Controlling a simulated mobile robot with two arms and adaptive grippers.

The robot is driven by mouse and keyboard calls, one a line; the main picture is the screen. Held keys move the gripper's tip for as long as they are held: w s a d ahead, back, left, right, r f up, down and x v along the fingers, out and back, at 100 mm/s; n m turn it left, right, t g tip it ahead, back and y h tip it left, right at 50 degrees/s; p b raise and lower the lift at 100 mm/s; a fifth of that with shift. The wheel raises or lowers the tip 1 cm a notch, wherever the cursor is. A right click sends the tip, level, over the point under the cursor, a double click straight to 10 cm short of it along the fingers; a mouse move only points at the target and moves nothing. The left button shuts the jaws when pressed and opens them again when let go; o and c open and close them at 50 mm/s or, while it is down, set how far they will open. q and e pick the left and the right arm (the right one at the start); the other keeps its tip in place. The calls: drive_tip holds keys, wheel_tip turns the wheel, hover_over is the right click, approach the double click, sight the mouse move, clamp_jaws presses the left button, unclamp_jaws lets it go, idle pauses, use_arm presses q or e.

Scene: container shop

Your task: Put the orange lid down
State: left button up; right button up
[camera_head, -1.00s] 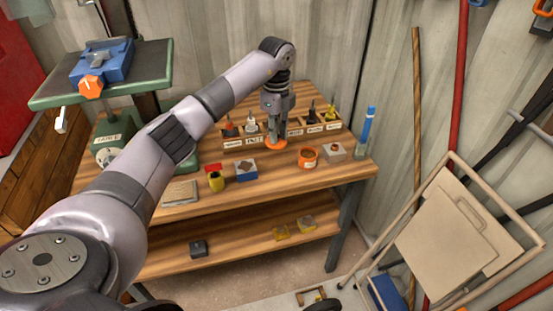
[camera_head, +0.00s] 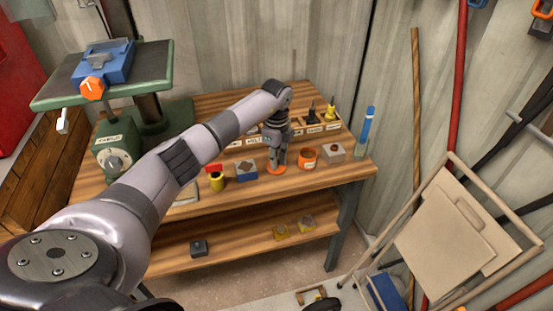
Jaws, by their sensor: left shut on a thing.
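The orange lid (camera_head: 276,170) is at the fingertips of my left gripper (camera_head: 277,160), low over the wooden workbench (camera_head: 230,200) near its front. The left gripper points down and is shut on the lid. I cannot tell whether the lid touches the bench top. An open orange round container (camera_head: 307,155) stands just right of the lid. My right gripper is not in view.
A blue box (camera_head: 246,171) and a yellow pot with a red top (camera_head: 215,180) stand left of the lid. Labelled compartments (camera_head: 314,129) lie behind. A green drill press (camera_head: 115,150) stands at left.

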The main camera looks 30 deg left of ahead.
use_arm(q)
drive_tip(key=shift+f, duration=0.2)
drive_tip(key=o, duration=0.5)
drive_tip(key=shift+o, duration=1.3)
drive_tip(key=shift+r, duration=0.25)
wheel_tip(320, 180, up, 12)
drive_tip(key=b, duration=0.1)
